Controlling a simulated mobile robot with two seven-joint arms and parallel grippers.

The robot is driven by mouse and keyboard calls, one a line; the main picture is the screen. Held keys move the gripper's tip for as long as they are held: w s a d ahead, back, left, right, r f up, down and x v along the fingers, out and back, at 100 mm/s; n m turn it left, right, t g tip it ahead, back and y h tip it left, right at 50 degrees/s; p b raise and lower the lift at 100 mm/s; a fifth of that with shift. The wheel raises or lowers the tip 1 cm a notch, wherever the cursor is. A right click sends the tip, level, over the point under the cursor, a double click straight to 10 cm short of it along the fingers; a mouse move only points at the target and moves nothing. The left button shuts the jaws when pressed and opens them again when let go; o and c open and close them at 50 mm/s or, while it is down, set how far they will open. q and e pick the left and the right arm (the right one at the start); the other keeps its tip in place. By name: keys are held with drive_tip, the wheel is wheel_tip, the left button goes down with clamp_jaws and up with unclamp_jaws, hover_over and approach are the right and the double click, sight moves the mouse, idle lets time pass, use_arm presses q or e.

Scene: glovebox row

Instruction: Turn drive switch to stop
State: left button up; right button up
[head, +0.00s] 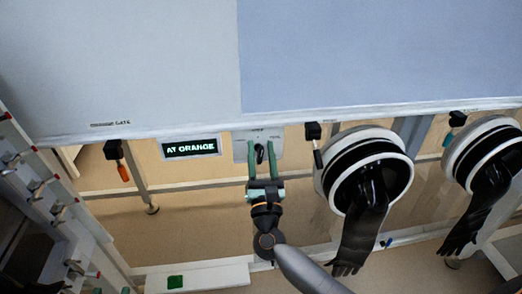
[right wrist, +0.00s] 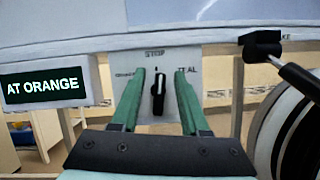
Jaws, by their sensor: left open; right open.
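The drive switch is a black knob with a white pointer line (right wrist: 158,95) on a light plate (right wrist: 156,58) in the right wrist view. The plate reads STOP at the top, a partly hidden label at left and TEAL at right. The pointer looks close to upright, toward STOP. My right gripper (right wrist: 160,84) is open, its green fingers on either side of the knob with gaps showing. In the head view the right gripper (head: 265,150) reaches up to the switch plate (head: 241,146), partly covering it.
A display (head: 190,148) left of the switch reads AT ORANGE. Right of it are a black-knobbed lever (head: 313,132) and two glove ports with black gloves (head: 365,225). An orange-tipped lever (head: 118,160) hangs at left. A rack (head: 45,190) stands far left.

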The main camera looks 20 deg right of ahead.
clamp_jaws()
idle(0.4)
